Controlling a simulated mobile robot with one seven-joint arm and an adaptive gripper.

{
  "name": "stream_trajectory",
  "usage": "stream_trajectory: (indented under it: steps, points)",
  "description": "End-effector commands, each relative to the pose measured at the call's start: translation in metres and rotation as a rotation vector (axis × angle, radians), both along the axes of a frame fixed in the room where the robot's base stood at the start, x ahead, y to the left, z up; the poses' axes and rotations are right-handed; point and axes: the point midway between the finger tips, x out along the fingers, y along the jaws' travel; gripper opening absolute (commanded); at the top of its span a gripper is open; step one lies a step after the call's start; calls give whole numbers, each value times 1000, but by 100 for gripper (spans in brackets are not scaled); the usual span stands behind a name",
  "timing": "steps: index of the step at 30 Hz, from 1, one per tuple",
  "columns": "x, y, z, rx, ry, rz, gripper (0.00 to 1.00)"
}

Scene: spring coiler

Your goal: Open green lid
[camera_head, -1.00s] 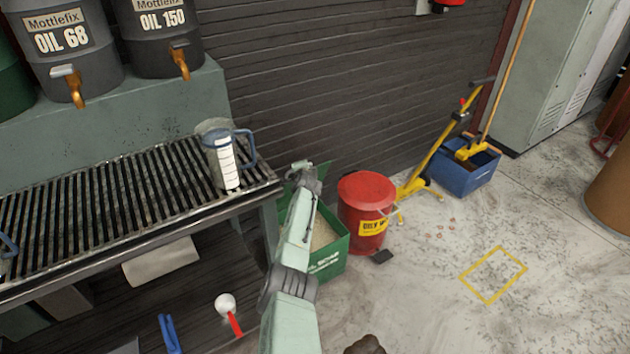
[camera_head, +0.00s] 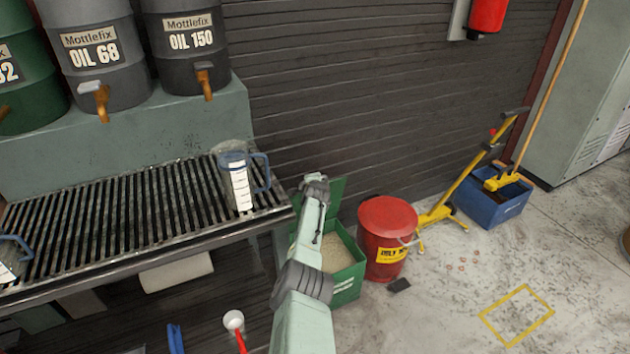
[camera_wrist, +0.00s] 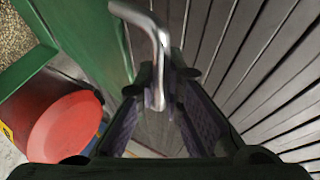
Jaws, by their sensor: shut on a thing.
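The green bin (camera_head: 347,294) stands on the floor beside the rack, with pale granular material inside. Its green lid (camera_head: 336,203) stands raised at the back of the bin, near the dark wall, and my arm partly hides it. In the wrist view the lid (camera_wrist: 82,35) is a green panel on the left, with a bent metal handle (camera_wrist: 150,30) at its edge. My gripper (camera_wrist: 160,98) is shut on this handle, which runs down between the two fingers. In the head view my wrist hides the fingertips.
A red oily-waste can (camera_head: 386,238) stands close to the bin's right. A slatted rack (camera_head: 130,218) with a measuring jug (camera_head: 238,180) is on the left. Behind is the dark slatted wall (camera_head: 330,90). Open floor lies at the right, around a yellow marked square (camera_head: 516,316).

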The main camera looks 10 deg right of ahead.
Motion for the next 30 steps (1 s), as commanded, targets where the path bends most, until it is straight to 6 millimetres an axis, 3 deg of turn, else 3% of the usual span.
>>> stream_trajectory:
  steps: [10,22,30]
  points:
    - [0,-1,0,-1,-1,0,30]
    - [-2,0,-1,-1,1,0,30]
    - [-16,1,6,-3,0,-1,30]
